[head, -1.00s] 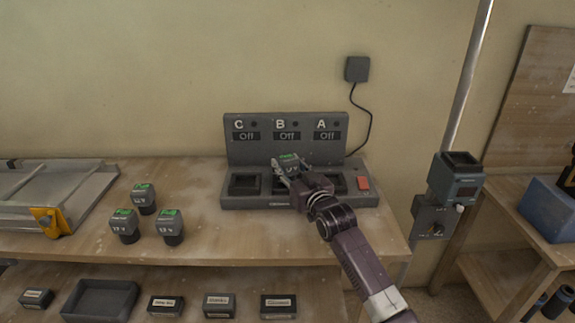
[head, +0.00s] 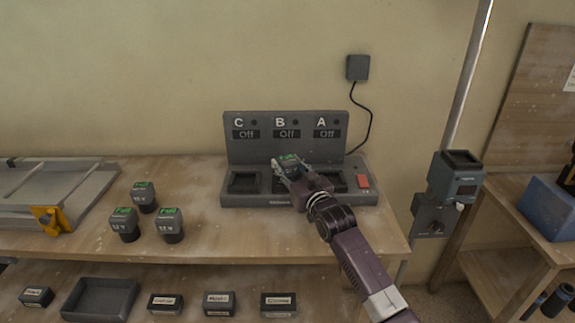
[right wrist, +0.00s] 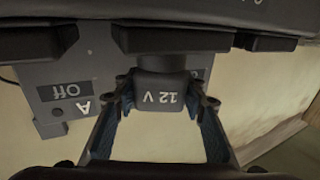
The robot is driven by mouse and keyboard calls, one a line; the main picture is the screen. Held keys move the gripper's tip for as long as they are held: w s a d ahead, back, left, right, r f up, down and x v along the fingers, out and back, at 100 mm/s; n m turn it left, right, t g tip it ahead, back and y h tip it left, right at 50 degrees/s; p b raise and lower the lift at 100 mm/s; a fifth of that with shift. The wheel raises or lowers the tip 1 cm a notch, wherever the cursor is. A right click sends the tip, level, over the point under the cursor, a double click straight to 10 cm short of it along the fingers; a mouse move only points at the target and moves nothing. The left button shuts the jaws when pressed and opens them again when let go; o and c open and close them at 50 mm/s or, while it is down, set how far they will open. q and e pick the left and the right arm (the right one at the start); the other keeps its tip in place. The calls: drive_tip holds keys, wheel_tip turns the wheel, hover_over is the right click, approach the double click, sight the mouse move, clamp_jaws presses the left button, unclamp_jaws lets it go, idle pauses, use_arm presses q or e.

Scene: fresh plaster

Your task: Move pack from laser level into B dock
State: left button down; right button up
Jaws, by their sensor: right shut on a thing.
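My right gripper (head: 289,171) is shut on a grey pack (head: 289,161) with a green label on top. It holds the pack at the middle dock, under the letter B, of the grey charger (head: 230,201). In the right wrist view the pack (right wrist: 159,93) reads "12 V" and sits between the fingers. I cannot tell whether it is fully seated. The B display reads "Off". The laser level (head: 456,178) is on the metal pole at the right, with an empty-looking opening on top. My left gripper is not in view.
Several things stand left of the charger: three packs with green labels (head: 170,226) and a metal tray-like tool (head: 50,190) with an orange part. A red button (head: 362,181) is at the charger's right end. Small labelled boxes (head: 219,304) and an empty bin (head: 99,299) are on the lower shelf.

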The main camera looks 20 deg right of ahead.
sight(292, 170)
drive_tip(key=shift+f, duration=0.1)
drive_tip(key=o, duration=1.1)
drive_tip(key=shift+o, duration=0.2)
drive_tip(key=shift+s+p, duration=0.75)
drive_tip(key=shift+s, duration=0.1)
drive_tip(key=shift+s+d+p, duration=0.2)
drive_tip(key=shift+s+p, duration=0.5)
drive_tip(key=shift+s, duration=0.3)
drive_tip(key=shift+s+d+p, duration=0.15)
drive_tip(key=shift+s+p, duration=0.55)
drive_tip(key=shift+s, duration=0.3)
drive_tip(key=s+p, duration=0.2)
drive_tip(key=s, duration=0.1)
drive_tip(key=s+p, duration=0.1)
drive_tip(key=s, duration=0.1)
drive_tip(key=shift+s+d, duration=0.15)
drive_tip(key=shift+d, duration=0.15)
drive_tip(key=shift+f, duration=0.1)
